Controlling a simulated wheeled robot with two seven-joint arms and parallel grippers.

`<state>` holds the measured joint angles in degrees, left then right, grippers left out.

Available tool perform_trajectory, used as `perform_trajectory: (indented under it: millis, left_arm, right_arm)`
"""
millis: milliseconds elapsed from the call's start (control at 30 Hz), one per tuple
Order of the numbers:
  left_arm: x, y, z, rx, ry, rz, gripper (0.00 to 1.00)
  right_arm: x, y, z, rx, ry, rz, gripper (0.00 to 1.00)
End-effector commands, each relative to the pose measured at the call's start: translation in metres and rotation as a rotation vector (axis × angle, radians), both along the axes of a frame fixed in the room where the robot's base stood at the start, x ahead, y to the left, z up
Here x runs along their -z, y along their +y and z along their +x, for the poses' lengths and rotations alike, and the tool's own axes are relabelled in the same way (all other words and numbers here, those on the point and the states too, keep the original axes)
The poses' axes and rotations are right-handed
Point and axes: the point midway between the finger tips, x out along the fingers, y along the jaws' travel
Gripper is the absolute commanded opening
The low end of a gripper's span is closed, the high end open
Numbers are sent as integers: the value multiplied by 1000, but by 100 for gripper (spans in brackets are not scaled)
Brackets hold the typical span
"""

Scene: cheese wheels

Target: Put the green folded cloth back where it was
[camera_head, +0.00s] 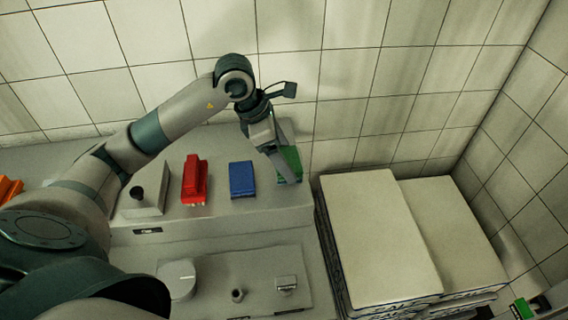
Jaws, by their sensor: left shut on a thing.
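The green folded cloth (291,158) is at the right end of a raised grey ledge against the tiled wall, partly hidden behind my gripper. My left gripper (286,174) reaches down from above and is shut on the cloth. I cannot tell whether the cloth rests on the ledge or is held just above it. My right gripper is not in view.
A blue folded cloth (242,179) and a red item (194,180) lie left of the green cloth. A small block with a dark knob (140,198) is further left. Pale stacked boards (380,238) stand right. A lower tray (250,268) holds small items.

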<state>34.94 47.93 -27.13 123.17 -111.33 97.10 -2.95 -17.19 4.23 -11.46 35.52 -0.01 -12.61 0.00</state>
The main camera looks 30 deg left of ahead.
Motion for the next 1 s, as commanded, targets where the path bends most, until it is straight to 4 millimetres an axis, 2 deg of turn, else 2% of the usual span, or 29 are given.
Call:
perform_trajectory:
  millis: [200, 400, 833, 867, 900, 933, 1000]
  left_arm:
    - [19, 0, -2, 0, 6, -1, 60]
    - [34, 0, -1, -1, 2, 1, 60]
    - [39, 0, 0, 1, 0, 1, 60]
    - [39, 0, -1, 1, 1, 0, 80]
    - [38, 0, -1, 0, 1, 0, 89]
    - [38, 0, -1, 0, 1, 0, 96]
    - [38, 0, -1, 0, 1, 0, 96]
  right_arm:
    - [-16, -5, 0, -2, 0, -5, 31]
    - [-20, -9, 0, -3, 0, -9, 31]
    - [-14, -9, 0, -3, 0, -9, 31]
    - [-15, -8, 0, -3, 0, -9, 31]
    - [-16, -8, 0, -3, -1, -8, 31]
    - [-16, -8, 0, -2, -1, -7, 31]
    - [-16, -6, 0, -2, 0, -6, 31]
